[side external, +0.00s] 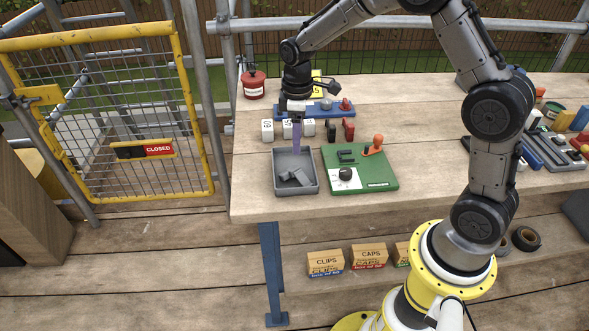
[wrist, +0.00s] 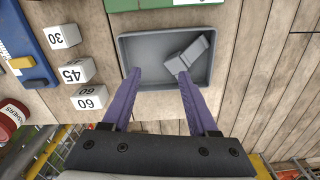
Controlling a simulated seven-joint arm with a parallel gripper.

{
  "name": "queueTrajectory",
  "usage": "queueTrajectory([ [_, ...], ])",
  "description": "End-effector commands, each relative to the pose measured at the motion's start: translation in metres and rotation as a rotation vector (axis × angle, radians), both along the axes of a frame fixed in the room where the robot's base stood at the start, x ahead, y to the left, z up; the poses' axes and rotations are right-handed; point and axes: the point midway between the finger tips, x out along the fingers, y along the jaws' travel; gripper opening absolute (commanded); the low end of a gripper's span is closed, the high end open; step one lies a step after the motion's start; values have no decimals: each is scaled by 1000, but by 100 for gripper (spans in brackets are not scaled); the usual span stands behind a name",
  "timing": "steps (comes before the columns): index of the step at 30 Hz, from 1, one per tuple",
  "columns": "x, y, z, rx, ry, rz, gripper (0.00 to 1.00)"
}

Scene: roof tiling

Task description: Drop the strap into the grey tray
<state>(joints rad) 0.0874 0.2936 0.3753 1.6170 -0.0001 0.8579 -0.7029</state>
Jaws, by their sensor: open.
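The grey tray (side external: 279,187) sits on the bench near its front left part; it also shows in the wrist view (wrist: 126,44). A grey bent piece, which looks like the strap (wrist: 190,55), lies inside the tray on its floor, towards the right side in the wrist view. It also shows in the side view (side external: 299,178). My gripper (wrist: 160,74) is open, with its two purple fingers apart and nothing between them. In the side view my gripper (side external: 297,150) points down over the back part of the tray, apart from the strap.
A green board (side external: 371,181) with a dial and an orange knob stands right beside the tray. White numbered blocks (side external: 309,128) stand behind it, with a blue board (side external: 333,113) farther back. A red can (side external: 253,84) stands at the back left.

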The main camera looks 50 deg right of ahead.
Motion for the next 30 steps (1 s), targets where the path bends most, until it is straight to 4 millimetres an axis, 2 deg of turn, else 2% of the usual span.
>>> queueTrajectory([
  [5, 2, 0, 26, -1, -8, 0, 60],
  [12, 2, 0, 79, -1, -9, 0, 60],
  [18, 1, 0, 114, -1, -4, 0, 60],
  [24, 0, 0, 132, 0, -3, 0, 60],
  [30, 0, 0, 135, 0, -3, 0, 60],
])
